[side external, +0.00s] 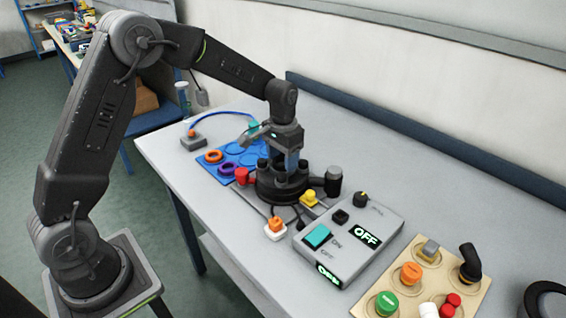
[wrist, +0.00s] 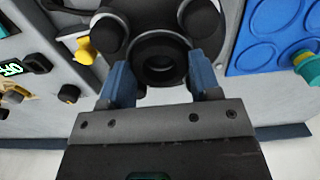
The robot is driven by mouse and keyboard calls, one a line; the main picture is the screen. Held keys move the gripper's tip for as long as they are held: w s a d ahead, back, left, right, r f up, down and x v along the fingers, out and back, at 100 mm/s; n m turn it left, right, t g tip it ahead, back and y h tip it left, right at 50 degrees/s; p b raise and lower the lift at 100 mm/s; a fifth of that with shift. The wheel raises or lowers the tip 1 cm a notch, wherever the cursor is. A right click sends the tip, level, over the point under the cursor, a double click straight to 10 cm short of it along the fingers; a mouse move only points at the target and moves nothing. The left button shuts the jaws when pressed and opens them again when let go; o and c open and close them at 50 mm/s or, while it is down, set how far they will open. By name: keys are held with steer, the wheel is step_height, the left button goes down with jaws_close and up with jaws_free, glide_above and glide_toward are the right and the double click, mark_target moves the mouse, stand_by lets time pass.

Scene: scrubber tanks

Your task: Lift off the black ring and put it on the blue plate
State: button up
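The black ring (wrist: 160,58) lies on the round black fixture in the wrist view, between the two blue fingers of my gripper (wrist: 158,82). The fingers stand apart on either side of it, and I see a gap at the left finger. In the side view my gripper (side external: 290,165) points down over the black fixture (side external: 283,187), and the ring cannot be made out there. Part of the plate also shows in the wrist view (wrist: 262,58).
Black knobs (wrist: 108,32) stand around the fixture close to my fingers. A red knob (side external: 242,175) and a yellow knob (side external: 309,197) flank it. A grey control box (side external: 345,240) reads OFF. A wooden board (side external: 405,300) with buttons is at front right. The table's back is clear.

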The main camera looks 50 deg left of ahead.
steer(key=c, duration=0.3)
steer(key=shift+r, duration=1.05)
stand_by(0.4)
steer(key=shift+r, duration=2.45)
